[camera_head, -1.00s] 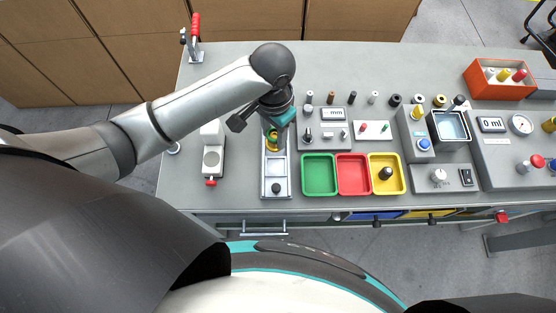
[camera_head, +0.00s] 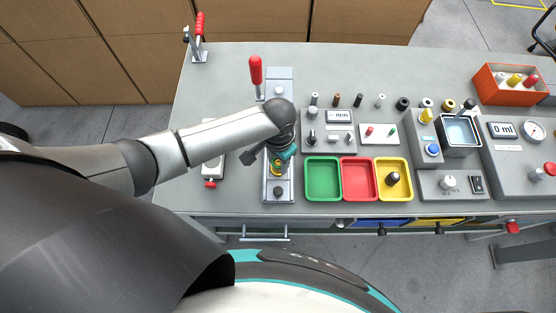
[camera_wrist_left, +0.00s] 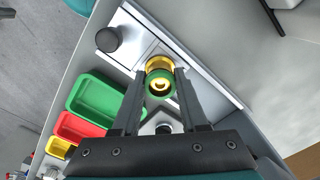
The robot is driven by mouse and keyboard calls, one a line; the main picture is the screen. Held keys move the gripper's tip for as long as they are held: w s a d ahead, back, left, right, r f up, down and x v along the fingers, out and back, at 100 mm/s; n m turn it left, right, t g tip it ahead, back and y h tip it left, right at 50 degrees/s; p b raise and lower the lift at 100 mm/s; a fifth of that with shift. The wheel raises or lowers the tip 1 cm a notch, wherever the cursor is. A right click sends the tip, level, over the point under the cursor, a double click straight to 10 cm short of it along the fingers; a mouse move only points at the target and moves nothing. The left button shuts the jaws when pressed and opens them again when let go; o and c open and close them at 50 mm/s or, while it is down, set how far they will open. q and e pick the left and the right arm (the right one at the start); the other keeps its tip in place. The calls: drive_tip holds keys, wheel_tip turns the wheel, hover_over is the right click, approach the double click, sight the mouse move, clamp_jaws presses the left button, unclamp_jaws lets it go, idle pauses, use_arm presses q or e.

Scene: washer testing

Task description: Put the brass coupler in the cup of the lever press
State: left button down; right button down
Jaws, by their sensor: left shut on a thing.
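The brass coupler (camera_wrist_left: 159,85), yellow with a green ring, is between the fingers of my left gripper (camera_wrist_left: 158,80) in the left wrist view. In the head view the coupler (camera_head: 276,168) shows just below my left gripper (camera_head: 279,160), which is shut on it. The coupler is over a long light-grey plate (camera_head: 277,76) that has a red-handled lever (camera_head: 256,72) near its far end and a dark round knob (camera_head: 278,191) at its near end. My wrist hides the plate's middle; I cannot make out the cup. My right gripper is not in view.
Green (camera_head: 323,195), red (camera_head: 360,195) and yellow (camera_head: 408,180) bins stand right of the plate. A grey device with a red knob (camera_head: 210,183) is on its left. A red-handled clamp (camera_head: 199,30) stands at the back left. Several small pegs stand behind the bins.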

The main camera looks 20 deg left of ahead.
sight(278, 162)
use_arm(q)
drive_tip(key=shift+c, duration=2.2)
unclamp_jaws()
drive_tip(key=shift+f, duration=0.15)
wheel_tip(278, 162, up, 12)
drive_tip(key=p, duration=0.2)
drive_tip(key=shift+r+p, duration=0.2)
drive_tip(key=shift+p, duration=0.2)
